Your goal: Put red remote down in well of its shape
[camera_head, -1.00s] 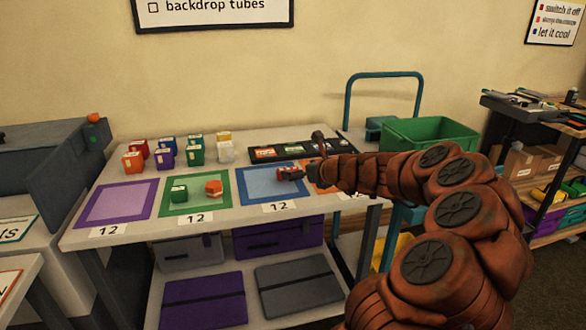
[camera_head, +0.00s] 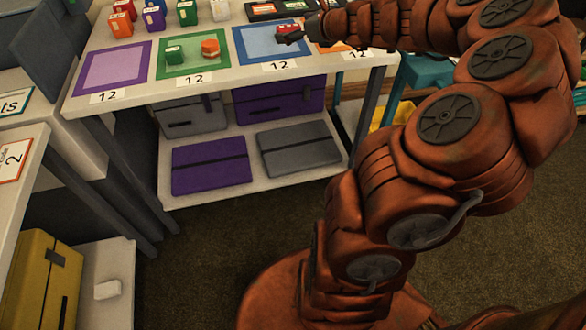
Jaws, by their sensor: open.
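A small red object (camera_head: 290,30), which looks like the red remote, shows at the end of my arm. It is at the back right edge of the blue-bordered square (camera_head: 251,51). My gripper (camera_head: 302,33) is open, with its dark fingers right beside the red object. I cannot tell whether they touch it or whether it rests on the table. A black tray with wells (camera_head: 257,18) lies just behind, cut by the top edge; it holds red and green pieces. My arm hides its right part.
The table (camera_head: 220,78) also bears purple, green and orange-bordered squares. A green block (camera_head: 174,54) and an orange item (camera_head: 210,48) stand in the green square (camera_head: 192,70). Several coloured blocks stand at the back left. Cases lie on the shelf below.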

